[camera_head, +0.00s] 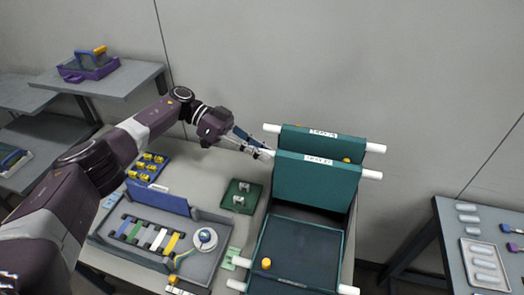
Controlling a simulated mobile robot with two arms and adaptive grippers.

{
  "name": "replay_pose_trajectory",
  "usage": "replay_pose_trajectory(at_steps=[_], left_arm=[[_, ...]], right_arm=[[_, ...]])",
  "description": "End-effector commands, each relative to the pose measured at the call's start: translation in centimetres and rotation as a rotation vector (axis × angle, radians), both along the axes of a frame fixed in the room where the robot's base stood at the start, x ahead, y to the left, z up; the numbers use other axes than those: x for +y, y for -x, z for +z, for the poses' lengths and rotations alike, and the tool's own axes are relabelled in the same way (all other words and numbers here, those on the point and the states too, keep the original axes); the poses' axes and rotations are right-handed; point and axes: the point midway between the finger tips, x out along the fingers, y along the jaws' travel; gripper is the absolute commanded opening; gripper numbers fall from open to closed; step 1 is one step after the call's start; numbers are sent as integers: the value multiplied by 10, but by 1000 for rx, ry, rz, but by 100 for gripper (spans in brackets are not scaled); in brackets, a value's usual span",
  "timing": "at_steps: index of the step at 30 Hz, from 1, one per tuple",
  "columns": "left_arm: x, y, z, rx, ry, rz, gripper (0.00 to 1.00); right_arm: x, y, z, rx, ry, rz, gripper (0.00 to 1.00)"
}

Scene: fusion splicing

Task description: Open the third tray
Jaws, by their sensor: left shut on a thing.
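A stack of dark green hinged trays stands on the right of the worktable. Two trays are tilted up: a rear one (350,140) and a front one (316,184), each with a white label too small to read surely. White bars stick out at the sides of both. My left gripper (264,153) is shut on the left bar end of the front raised tray. Below, a lower tray (298,250) lies flat, with a yellow knob (266,263) near its left front and white bar ends at the sides. My right gripper is not in view.
Left of the stack are a green block holder (240,195), a grey tray with coloured strips (207,268) and a blue rack with yellow pieces (147,167). A side table (455,255) stands at the right. Shelves with a purple box (88,67) stand at the left.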

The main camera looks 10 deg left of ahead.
Motion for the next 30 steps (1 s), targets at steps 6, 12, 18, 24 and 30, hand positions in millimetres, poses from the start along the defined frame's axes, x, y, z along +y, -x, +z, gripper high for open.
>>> replay_pose_trajectory(at_steps=[6,12,18,24,30], left_arm=[[1,-2,-1,-4,-4,8,0],[1,-3,-1,-3,-4,10,26],[1,-2,-1,-3,-2,6,33],[3,-2,1,-1,-2,5,33],[27,-7,11,-3,-2,8,33]], right_arm=[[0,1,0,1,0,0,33],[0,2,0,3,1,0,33],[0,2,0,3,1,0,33],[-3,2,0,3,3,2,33],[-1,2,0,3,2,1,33]])
